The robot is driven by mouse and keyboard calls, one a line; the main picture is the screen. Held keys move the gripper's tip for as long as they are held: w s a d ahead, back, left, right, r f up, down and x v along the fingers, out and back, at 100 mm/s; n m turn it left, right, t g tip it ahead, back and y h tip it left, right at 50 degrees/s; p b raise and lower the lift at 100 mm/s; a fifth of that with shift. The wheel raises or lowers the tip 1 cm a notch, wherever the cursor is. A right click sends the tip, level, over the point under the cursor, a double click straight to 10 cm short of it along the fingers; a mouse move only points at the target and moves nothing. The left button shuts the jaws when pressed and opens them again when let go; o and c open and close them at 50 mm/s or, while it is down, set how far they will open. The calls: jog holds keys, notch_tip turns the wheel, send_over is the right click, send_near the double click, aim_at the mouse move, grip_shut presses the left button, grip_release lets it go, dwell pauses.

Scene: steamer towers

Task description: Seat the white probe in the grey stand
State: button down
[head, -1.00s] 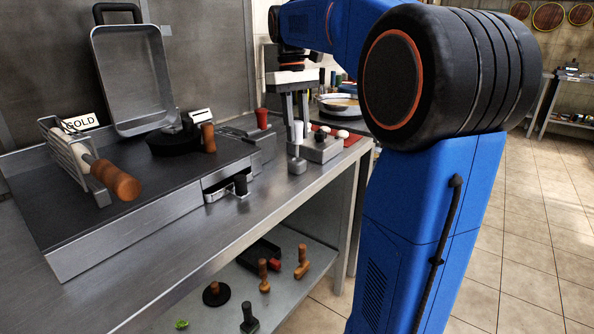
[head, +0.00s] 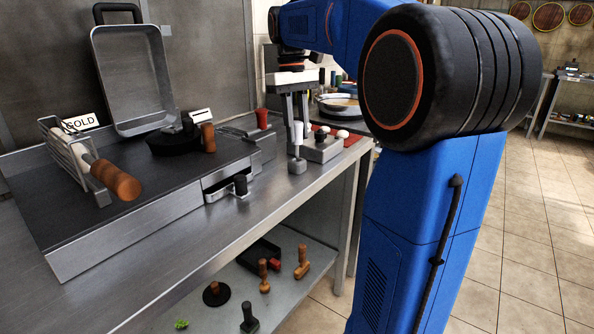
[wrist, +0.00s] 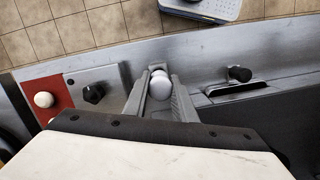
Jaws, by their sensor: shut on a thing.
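The white probe (head: 299,132) is upright between the fingers of my gripper (head: 297,122), above the far right part of the counter. In the wrist view its rounded white end (wrist: 160,84) shows between the two fingertips of my gripper (wrist: 159,92), which is shut on it. A small grey block (head: 297,166), seemingly the grey stand, is on the counter right below the probe. I cannot tell whether the probe's lower end touches it or is inside it. The wrist view does not show the stand clearly; the probe and fingers cover that spot.
A grey box with a black knob (head: 322,147) stands close to the right, beside a red mat with white balls (wrist: 43,99). A red cup (head: 262,118) and a drawer with a black handle (head: 240,184) are left. The counter's front edge is near.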

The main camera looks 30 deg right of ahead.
aim_at(298, 144)
jog(key=shift+f, duration=1.7)
dwell(1.9)
jog(key=c, duration=1.4)
grip_release()
jog(key=shift+r, duration=0.1)
